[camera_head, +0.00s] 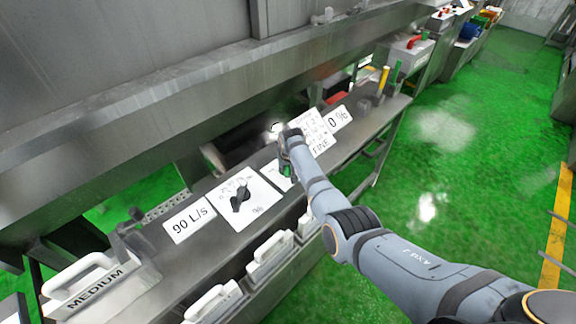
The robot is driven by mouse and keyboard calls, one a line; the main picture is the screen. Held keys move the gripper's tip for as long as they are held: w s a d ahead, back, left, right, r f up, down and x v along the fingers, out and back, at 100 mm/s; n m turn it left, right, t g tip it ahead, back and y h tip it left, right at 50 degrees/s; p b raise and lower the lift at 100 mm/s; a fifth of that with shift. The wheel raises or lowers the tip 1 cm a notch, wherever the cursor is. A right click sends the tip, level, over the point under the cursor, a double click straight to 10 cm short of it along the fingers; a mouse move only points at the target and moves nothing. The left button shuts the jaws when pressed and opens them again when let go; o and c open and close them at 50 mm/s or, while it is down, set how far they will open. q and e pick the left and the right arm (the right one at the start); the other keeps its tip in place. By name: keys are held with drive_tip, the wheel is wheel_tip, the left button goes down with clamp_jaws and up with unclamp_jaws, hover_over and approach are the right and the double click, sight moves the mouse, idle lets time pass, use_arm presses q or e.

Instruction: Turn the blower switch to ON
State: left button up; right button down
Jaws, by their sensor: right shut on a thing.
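My right arm comes in from the lower right and reaches over the sloped grey control panel (232,222). My right gripper (287,171) points down at a white switch plate (274,177) with a green mark. It is shut on what appears to be the blower switch there; my wrist and fingers hide the knob, so its position cannot be read. Left of it, a black rotary knob (240,199) sits on a white dial plate, apart from the gripper. My left gripper is not in view.
A "90 L/s" sign (189,219) and a "0 %" sign (339,117) stand on the panel. White-handled drawers (270,256) line its front below. Green floor (470,130) is open on the right.

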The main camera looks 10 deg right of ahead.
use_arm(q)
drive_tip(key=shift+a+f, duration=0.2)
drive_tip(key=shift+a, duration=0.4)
use_arm(e)
drive_tip(key=shift+w+a+m+h, duration=0.1)
drive_tip(key=shift+a+m+h, duration=0.3)
drive_tip(key=shift+m, duration=0.5)
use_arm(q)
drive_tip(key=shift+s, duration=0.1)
use_arm(e)
drive_tip(key=shift+a, duration=0.1)
drive_tip(key=c, duration=1.1)
unclamp_jaws()
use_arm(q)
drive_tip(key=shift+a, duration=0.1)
use_arm(e)
drive_tip(key=v, duration=1.2)
